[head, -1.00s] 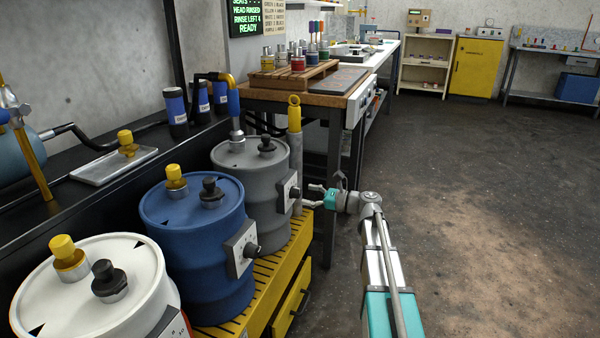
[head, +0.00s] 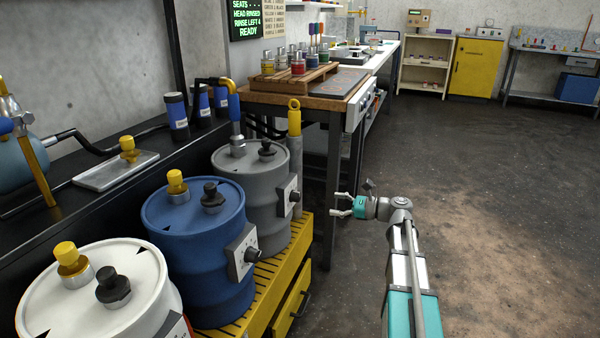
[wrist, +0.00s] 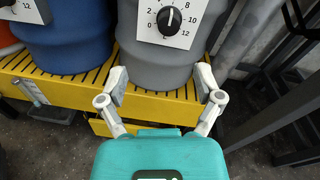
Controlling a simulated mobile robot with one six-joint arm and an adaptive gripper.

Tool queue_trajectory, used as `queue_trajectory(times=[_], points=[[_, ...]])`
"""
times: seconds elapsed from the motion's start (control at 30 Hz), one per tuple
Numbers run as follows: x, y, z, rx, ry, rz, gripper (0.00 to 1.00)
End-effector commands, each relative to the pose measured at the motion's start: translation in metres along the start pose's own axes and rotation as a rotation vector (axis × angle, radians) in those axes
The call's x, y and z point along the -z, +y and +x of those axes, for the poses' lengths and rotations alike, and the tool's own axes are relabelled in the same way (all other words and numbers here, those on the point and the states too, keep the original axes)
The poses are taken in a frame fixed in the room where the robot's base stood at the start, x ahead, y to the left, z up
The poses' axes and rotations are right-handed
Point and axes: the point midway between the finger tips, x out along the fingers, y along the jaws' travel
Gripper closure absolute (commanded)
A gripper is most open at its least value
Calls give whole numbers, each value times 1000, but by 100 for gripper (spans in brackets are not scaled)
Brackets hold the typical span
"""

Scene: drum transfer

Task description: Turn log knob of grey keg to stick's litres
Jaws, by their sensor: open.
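The grey keg (head: 262,195) stands at the far end of the row, with a blue hose fitting on its lid. Its white dial plate carries a black log knob (head: 295,196), also in the wrist view (wrist: 169,19). The knob's white mark points roughly up there; 0, 2, 8, 10 and 12 are readable, and the plate's top is cut off. The stick (head: 294,120), with a yellow ring handle, stands in a grey tube behind the keg; no litre reading is legible. My gripper (head: 338,206) is open and empty, right of the knob and apart from it; its fingers also show in the wrist view (wrist: 161,84).
A blue keg (head: 195,245) and a white keg (head: 95,300) stand nearer on the yellow slatted stand (head: 265,285). A dark bench leg (head: 333,190) rises behind my gripper. The floor (head: 480,200) to the right is clear.

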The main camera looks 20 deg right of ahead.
Motion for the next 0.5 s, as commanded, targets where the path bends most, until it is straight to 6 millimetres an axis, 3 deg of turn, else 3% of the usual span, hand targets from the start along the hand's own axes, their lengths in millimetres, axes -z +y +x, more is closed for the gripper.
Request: queue_trajectory(times=[0.5], points=[[-30,23,23,-92,121,-143,16]])
